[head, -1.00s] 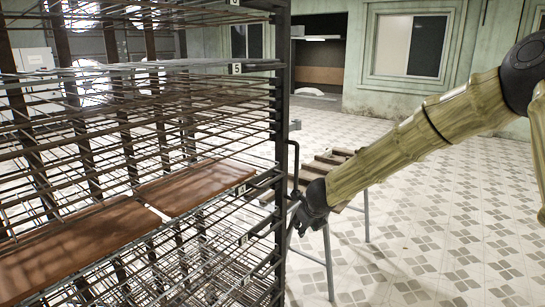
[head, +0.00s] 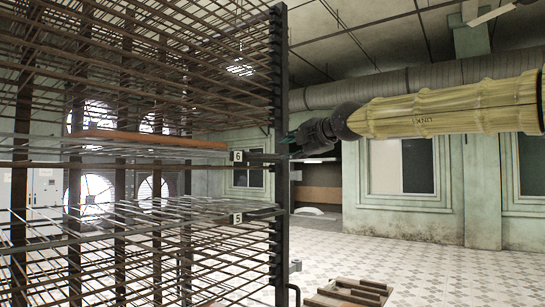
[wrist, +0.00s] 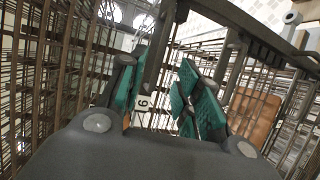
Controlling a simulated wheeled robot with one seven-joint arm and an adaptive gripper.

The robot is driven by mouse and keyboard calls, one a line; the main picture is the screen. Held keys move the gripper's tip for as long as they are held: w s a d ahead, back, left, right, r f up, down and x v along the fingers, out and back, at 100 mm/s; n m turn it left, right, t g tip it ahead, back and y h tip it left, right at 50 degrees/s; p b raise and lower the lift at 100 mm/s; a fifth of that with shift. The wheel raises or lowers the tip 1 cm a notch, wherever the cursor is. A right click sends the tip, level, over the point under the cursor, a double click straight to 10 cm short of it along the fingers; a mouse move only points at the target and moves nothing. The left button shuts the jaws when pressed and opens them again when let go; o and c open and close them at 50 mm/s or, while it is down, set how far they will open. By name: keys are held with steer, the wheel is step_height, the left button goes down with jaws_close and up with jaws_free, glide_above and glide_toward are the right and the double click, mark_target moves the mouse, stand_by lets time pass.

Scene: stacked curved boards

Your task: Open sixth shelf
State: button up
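The sixth shelf (head: 212,159) is a wire shelf in the tall dark metal rack, marked by a white tag "6" (head: 237,156) at its right end. My gripper (head: 287,138) is just right of the rack's front post (head: 280,105), slightly above the height of the tag. In the wrist view, its teal finger pads (wrist: 162,88) are apart, with the "6" tag (wrist: 143,102) and a dark bar showing between them. I cannot tell whether the fingers touch the rack. Nothing is held.
A brown board (head: 150,139) lies at the sixth shelf's level. The fifth shelf, tagged "5" (head: 237,218), is below, and close-set empty shelves are above. A low slatted wooden stand (head: 348,292) is at lower right. Tiled floor right of the rack is open.

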mark_target(274, 156)
steer(key=shift+p+x, duration=2.6)
steer(key=shift+x, duration=2.8)
steer(key=shift+s+f, duration=0.1)
steer(key=shift+f, duration=0.05)
jaws_close()
